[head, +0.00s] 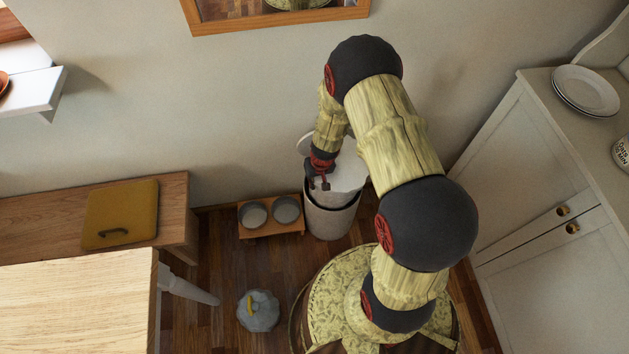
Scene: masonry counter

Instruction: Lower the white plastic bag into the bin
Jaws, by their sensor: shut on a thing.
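The bin (330,222) is a pale, round container with a dark band near its rim, standing on the floor against the wall. The white plastic bag (346,176) shows as a smooth white shape at the bin's mouth. My gripper (319,183), red and dark, points down over the left side of the bin's mouth and is shut on the bag. The bag's right side is partly hidden behind my arm. I cannot tell how far the bag's underside sits below the rim.
A low wooden stand with two bowls (271,215) is close left of the bin. A grey rounded object with a yellow top (258,311) lies on the floor. A wooden table (78,300) is at lower left; a white cabinet (535,215) is at right.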

